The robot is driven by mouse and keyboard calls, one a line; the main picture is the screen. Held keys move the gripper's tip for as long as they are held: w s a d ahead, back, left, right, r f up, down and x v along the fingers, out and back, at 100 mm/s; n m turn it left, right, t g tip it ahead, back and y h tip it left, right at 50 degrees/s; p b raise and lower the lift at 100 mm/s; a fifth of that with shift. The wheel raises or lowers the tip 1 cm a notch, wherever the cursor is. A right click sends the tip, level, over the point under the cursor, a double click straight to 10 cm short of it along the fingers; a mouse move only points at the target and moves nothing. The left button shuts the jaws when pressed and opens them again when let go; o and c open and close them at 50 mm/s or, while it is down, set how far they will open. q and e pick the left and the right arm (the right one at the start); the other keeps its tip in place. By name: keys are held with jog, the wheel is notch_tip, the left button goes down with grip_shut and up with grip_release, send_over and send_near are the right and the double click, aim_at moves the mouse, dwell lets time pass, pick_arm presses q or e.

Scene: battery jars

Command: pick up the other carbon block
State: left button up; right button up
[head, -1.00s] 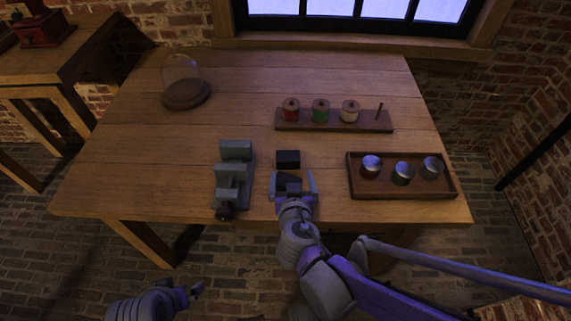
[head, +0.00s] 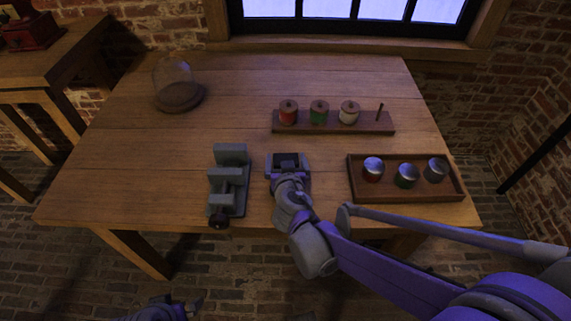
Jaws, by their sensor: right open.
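A black carbon block (head: 287,157) lies on the wooden table, right of the grey vise. My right gripper (head: 288,161) is open over it, with its fingers at the block's left and right sides. Whether the fingers touch the block, I cannot tell. The gripper and wrist hide the table just in front of the block, and no second block shows clearly. My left gripper (head: 191,306) is low at the bottom edge, off the table; its jaws are too small and dark to read.
The grey vise (head: 230,180) stands close left. A wooden tray (head: 407,196) with three metal-topped jars sits on the right. A spool rack (head: 333,124) with red, green and white spools and one bare peg stands behind. A glass dome (head: 174,80) is far left. The table's middle left is clear.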

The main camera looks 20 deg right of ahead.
jog(key=shift+s+r, duration=0.1)
jog(key=c, duration=1.3)
jog(key=shift+r, duration=0.1)
